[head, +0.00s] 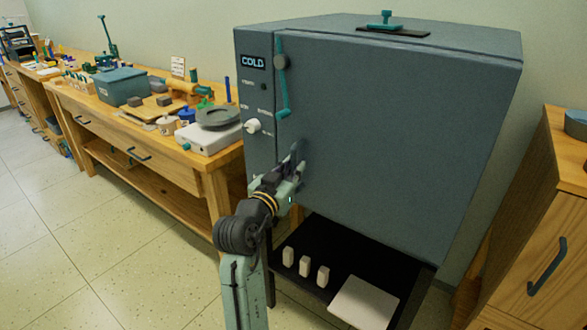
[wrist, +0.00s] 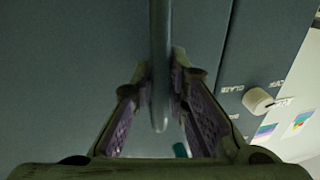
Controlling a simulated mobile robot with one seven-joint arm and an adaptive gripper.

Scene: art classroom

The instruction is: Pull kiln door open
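The kiln (head: 390,130) is a large grey-blue box on a dark stand in the head view. Its door (head: 370,140) looks shut, flush with the body. A teal latch (head: 282,85) runs down the door's left edge. My gripper (head: 296,160) is at the lower left of the door. In the wrist view, a grey bar handle (wrist: 160,60) stands between the two fingers of my gripper (wrist: 160,80). The fingertips sit close against both sides of the bar and appear shut on it. The handle is mostly hidden by my gripper in the head view.
A control panel with a "COLD" sign (head: 253,63) and white knob (head: 253,126) is left of the door. A workbench (head: 130,133) with art tools stands left. White blocks and a pale slab (head: 362,303) lie on the shelf below. A wooden cabinet (head: 540,230) stands right.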

